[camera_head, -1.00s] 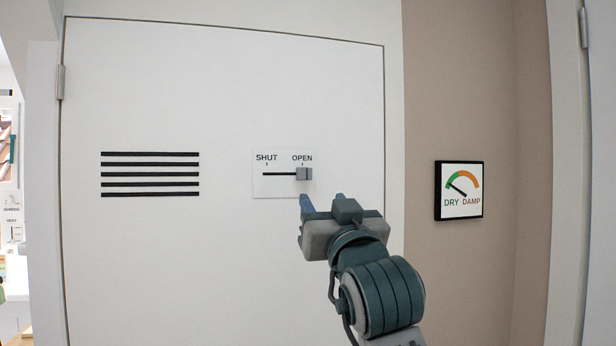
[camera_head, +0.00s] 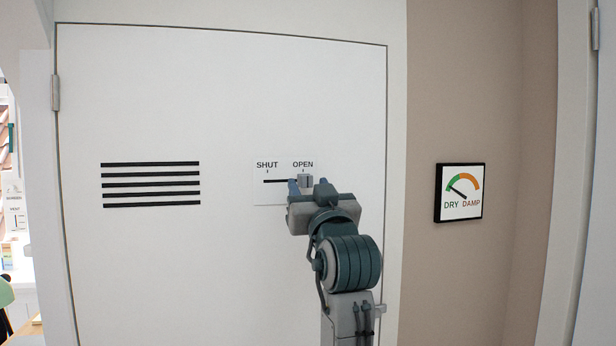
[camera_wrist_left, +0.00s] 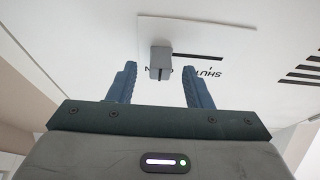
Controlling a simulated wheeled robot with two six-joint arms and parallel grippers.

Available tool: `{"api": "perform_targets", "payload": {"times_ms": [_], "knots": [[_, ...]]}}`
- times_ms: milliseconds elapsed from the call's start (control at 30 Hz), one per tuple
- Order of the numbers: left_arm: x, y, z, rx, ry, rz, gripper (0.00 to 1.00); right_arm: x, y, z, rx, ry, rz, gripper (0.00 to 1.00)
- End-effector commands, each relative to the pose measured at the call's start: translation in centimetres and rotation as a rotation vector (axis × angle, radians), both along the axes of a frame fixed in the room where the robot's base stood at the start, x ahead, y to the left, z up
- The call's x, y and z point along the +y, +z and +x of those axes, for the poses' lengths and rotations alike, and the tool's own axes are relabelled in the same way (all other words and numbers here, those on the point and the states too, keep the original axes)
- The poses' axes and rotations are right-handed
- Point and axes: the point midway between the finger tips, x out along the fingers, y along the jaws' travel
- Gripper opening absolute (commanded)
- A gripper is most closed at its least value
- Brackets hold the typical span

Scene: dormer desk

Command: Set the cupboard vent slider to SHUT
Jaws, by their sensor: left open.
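The vent slider's grey knob (camera_head: 305,179) is at the right end of its black slot, under OPEN, on a white plate (camera_head: 268,195). SHUT is printed at the slot's left end. My left gripper (camera_head: 308,186) is open at the plate, its fingers at either side of the knob in the head view. In the left wrist view the knob (camera_wrist_left: 160,60) shows between the two spread fingertips (camera_wrist_left: 159,68), with gaps on both sides; it does not look gripped. My right gripper is not in view.
The slider plate is on a white cupboard door (camera_head: 220,280) with black vent slats (camera_head: 151,185) to the left. A DRY/DAMP gauge (camera_head: 460,193) hangs on the beige wall to the right.

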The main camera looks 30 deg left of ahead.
Motion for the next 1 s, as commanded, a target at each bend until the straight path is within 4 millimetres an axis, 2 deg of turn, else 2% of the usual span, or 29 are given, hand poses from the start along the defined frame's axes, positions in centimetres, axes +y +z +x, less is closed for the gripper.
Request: {"api": "perform_targets", "payload": {"times_ms": [200,500,533,700,767,1000], "knots": [[1.1,0.7,0.9,0.000,0.000,0.000,0.45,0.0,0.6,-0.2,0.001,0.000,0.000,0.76],[1.2,0.7,1.0,-0.001,-0.001,-0.001,0.45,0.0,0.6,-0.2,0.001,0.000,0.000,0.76],[1.2,0.7,1.0,-0.001,-0.001,-0.001,0.43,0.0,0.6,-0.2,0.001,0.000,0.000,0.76],[1.2,0.7,1.0,-0.001,-0.001,-0.001,0.10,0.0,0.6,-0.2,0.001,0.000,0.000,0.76],[1.2,0.7,1.0,-0.001,0.000,-0.001,0.00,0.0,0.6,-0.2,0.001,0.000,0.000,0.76],[1.8,0.7,0.5,-0.002,0.001,0.000,0.00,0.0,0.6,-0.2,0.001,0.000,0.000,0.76]]}}
